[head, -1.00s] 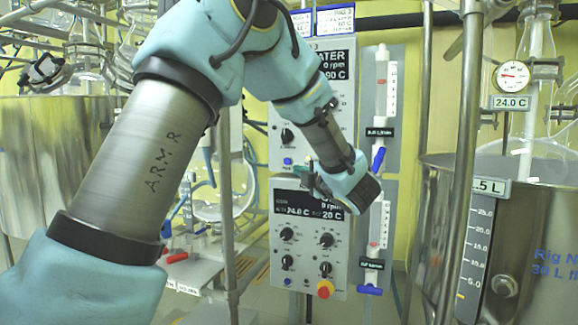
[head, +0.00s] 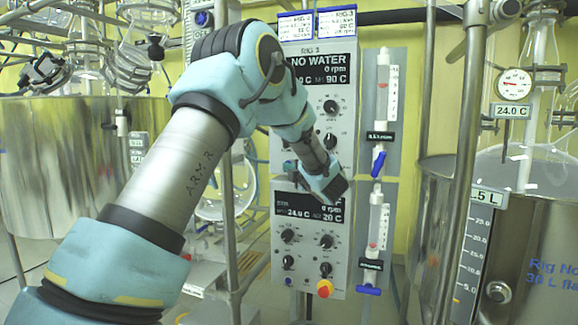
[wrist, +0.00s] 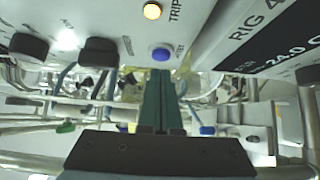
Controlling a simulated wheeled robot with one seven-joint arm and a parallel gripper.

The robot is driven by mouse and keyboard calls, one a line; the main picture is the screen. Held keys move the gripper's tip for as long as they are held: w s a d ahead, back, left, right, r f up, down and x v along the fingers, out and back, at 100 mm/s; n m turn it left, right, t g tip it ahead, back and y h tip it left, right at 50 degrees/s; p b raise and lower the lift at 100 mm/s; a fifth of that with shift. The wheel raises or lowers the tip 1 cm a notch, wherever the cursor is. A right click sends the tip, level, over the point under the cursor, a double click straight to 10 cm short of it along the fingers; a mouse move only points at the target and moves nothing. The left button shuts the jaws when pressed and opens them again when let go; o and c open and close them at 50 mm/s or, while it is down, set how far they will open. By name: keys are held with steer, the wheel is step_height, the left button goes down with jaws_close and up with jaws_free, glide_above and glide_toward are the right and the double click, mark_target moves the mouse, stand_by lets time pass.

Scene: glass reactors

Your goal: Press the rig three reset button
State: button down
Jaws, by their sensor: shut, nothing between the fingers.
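The rig three control box (head: 345,150) is the upper box on the wall in the head view, marked RIG 3, with NO WATER on its display. In the wrist view its round blue reset button (wrist: 160,54) sits below an orange lit TRIP lamp (wrist: 152,11). My gripper (wrist: 161,84) is shut and empty, its green fingers pointing at the button with their tips just below it in the picture. I cannot tell whether the tips touch it. In the head view my wrist covers the gap between the boxes, and the fingers are hard to make out.
The rig four box (head: 340,265) is directly below, with a red and yellow knob (head: 325,288). Flowmeters (head: 383,90) stand just right of the boxes. A steel post (head: 463,150) and large vessel (head: 530,230) are further right; another vessel (head: 60,150) is left.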

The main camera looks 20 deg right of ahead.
steer(key=shift+w+d, duration=0.4)
steer(key=shift+w, duration=0.1)
